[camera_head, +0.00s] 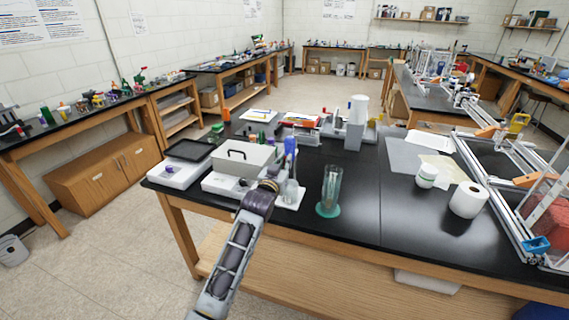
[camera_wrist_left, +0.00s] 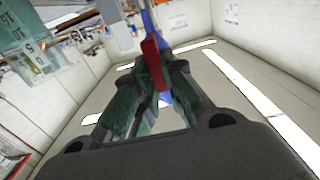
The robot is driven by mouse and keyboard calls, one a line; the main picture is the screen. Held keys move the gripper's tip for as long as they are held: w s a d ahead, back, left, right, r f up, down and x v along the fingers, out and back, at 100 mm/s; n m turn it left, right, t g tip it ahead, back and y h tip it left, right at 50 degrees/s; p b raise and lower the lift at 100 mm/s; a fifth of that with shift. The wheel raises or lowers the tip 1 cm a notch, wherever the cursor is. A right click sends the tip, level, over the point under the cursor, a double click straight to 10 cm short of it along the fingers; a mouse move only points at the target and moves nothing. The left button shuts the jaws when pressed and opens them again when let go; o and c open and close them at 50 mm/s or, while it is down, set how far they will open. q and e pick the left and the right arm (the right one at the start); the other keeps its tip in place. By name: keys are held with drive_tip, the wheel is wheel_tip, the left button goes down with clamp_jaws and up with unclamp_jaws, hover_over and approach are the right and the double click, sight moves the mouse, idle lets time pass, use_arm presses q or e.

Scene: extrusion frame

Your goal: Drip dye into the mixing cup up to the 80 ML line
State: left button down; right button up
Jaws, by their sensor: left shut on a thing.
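The clear mixing cup (camera_head: 330,188), tall with a teal base, stands upright on the black bench. A teal-tinted clear vessel with printed marks (camera_wrist_left: 35,55) shows at the upper left of the left wrist view; I cannot tell for sure that it is the same cup. My left gripper (camera_head: 276,180) is to the left of the cup, apart from it in the head view. It is shut on a slim blue item (camera_head: 290,145), which also shows behind the fingers in the wrist view (camera_wrist_left: 149,18). A red piece (camera_wrist_left: 154,62) shows at the fingertips. Dye level is unreadable.
A grey bin (camera_head: 240,158) and a black-topped scale (camera_head: 190,150) stand left of the gripper. A white paper roll (camera_head: 468,200) and a white jar (camera_head: 427,176) stand at right, near an extrusion frame (camera_head: 500,180).

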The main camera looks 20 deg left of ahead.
use_arm(q)
drive_tip(key=shift+d, duration=0.1)
drive_tip(key=shift+d+f+m+p, duration=0.45)
drive_tip(key=shift+d+m+p, duration=0.15)
drive_tip(key=shift+m, duration=1.95)
drive_tip(key=shift+d+f+m+p, duration=0.5)
drive_tip(key=shift+d+m+p, duration=0.05)
drive_tip(key=shift+m, duration=2.05)
drive_tip(key=shift+d+f+m+p, duration=0.45)
drive_tip(key=shift+d+m+p, duration=0.15)
drive_tip(key=shift+m, duration=1.95)
drive_tip(key=c, duration=1.5)
unclamp_jaws()
drive_tip(key=shift+s+a+f, duration=0.1)
drive_tip(key=shift+s, duration=0.15)
